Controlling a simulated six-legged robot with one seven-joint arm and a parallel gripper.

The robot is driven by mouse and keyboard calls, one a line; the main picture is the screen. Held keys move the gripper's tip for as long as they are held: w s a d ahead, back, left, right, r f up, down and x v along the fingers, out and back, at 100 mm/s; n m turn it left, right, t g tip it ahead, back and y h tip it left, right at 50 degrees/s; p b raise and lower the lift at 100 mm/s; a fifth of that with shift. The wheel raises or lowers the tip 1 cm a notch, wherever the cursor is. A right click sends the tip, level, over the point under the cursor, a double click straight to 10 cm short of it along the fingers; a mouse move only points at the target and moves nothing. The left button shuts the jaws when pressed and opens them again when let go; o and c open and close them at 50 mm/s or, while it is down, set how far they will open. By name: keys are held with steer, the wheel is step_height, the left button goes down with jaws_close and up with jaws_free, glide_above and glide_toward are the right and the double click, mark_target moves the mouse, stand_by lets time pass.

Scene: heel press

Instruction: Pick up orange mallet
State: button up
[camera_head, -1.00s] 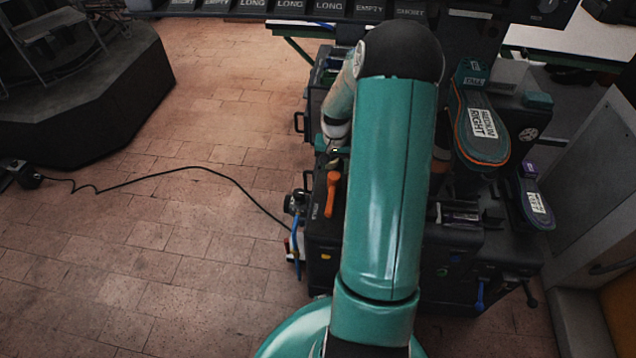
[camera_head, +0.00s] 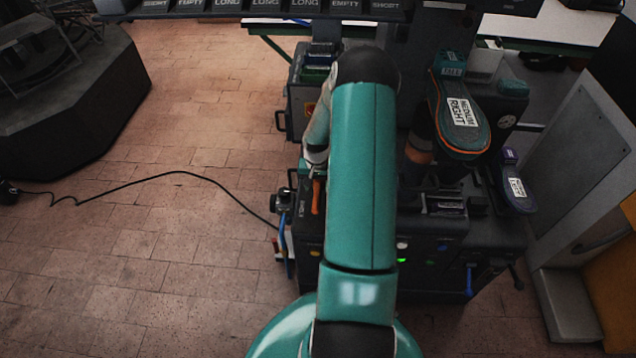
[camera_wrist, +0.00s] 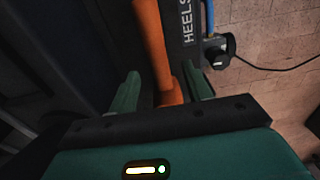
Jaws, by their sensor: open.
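The orange mallet (camera_head: 315,197) lies on the dark top of the press at its left side, partly hidden by my arm in the head view. In the wrist view the mallet (camera_wrist: 153,45) shows as a long orange bar running from the top edge down between my fingers. My gripper (camera_wrist: 163,90) is open, with one green finger on each side of the orange bar. A gap shows on the left of the bar; the right finger is close to it. I cannot tell whether it touches.
A shoe last labelled "MEDIUM RIGHT" (camera_head: 461,120) and a smaller purple-tagged one (camera_head: 515,185) stand on the right. A "HEELS" label (camera_wrist: 188,25) is beside the mallet. A black cable (camera_head: 160,177) crosses the brick floor, which is open on the left.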

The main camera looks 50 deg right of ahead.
mark_target(317, 191)
step_height(317, 191, down, 5)
steer(key=shift+s+r, duration=0.1)
steer(key=shift+r, duration=0.05)
steer(key=shift+c, duration=0.4)
jaws_close()
steer(key=shift+r, duration=0.1)
steer(key=shift+r, duration=0.1)
